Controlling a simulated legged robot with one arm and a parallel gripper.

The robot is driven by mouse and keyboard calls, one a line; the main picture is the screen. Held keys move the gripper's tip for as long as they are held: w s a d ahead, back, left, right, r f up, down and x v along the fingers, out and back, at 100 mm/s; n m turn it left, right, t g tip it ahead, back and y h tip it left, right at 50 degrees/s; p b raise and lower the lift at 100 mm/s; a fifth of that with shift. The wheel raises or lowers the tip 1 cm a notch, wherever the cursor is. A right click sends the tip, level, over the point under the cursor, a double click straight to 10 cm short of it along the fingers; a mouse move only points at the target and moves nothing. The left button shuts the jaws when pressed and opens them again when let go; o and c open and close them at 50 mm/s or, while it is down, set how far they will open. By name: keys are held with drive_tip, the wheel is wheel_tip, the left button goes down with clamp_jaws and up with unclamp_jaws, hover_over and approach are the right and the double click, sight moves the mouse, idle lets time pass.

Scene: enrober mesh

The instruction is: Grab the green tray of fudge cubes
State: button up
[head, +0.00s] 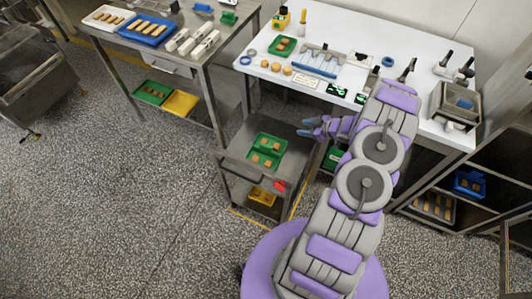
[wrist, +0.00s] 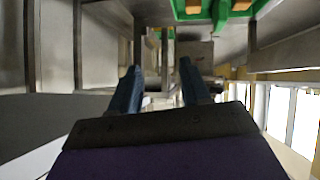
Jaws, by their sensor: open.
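A green tray (head: 267,152) with several brown cubes lies on the top shelf of the grey metal cart, left of my gripper. In the wrist view, part of a green tray (wrist: 217,13) with brown cubes shows at the top edge, beyond and above the fingertips in the picture. My gripper (head: 306,127) is open and empty, to the right of the cart tray and apart from it. Its two blue fingers (wrist: 158,72) are spread in the wrist view. Another green tray (head: 273,48) with brown pieces sits on the white table.
The metal cart (head: 233,156) stands in front of the white table (head: 345,40). Red and yellow items sit lower on the cart. A steel bench (head: 180,20) at the left holds white and blue trays. Dark shelving stands at the right. The speckled floor left of the cart is clear.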

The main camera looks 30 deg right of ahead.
sight(270, 147)
drive_tip(key=s+a+f+y, duration=0.4)
drive_tip(key=s+a+f, duration=0.1)
drive_tip(key=s, duration=0.1)
drive_tip(key=shift+n, duration=0.3)
drive_tip(key=b+x, duration=0.2)
drive_tip(key=x, duration=0.9)
drive_tip(key=shift+r, duration=0.2)
drive_tip(key=shift+b+x, duration=0.4)
drive_tip(key=shift+x, duration=0.5)
drive_tip(key=b+x, duration=0.1)
drive_tip(key=x, duration=0.3)
drive_tip(key=shift+w+a+r, duration=0.1)
drive_tip(key=shift+a, duration=0.1)
clamp_jaws()
